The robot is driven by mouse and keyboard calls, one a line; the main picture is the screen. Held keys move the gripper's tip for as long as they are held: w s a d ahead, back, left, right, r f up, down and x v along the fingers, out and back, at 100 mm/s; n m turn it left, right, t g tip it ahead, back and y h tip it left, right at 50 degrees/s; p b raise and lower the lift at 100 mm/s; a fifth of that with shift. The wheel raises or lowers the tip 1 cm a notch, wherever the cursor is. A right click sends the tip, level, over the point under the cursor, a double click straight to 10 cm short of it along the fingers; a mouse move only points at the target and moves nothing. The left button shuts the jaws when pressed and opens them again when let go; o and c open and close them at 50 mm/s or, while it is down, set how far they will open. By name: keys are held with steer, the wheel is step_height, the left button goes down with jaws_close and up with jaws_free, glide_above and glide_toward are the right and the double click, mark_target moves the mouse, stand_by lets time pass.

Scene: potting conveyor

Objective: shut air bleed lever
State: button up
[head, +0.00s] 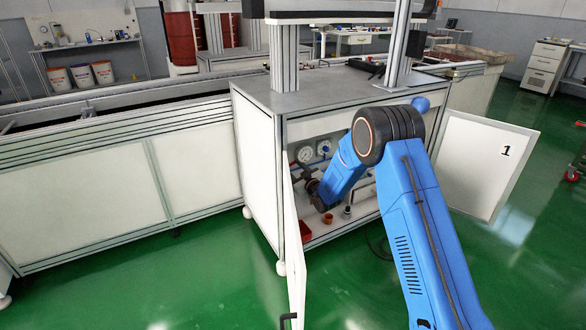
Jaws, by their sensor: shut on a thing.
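My blue arm reaches into the open cabinet (258,158) under the grey worktop. Its wrist is inside the opening, low beside the gauges and pipework. Two round gauges, a left one (305,154) and a right one (323,147), sit on the cabinet's back panel.
The cabinet's right door (485,165), marked 1, and left door (294,250) stand open on either side of my arm. A conveyor (100,190) runs left. Green floor is clear in front.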

steer(key=shift+d+f+m, duration=0.1)
steer(key=shift+f+m, duration=0.1)
steer(key=shift+m, duration=0.55)
steer(key=shift+f+m, duration=0.2)
steer(key=shift+m, duration=0.55)
steer(key=o, duration=1.1)
steer(key=shift+c, duration=0.2)
steer(key=shift+s, duration=0.1)
steer(key=v, duration=1.7)
steer(key=shift+s+d, duration=0.1)
steer(key=shift+d, duration=0.05)
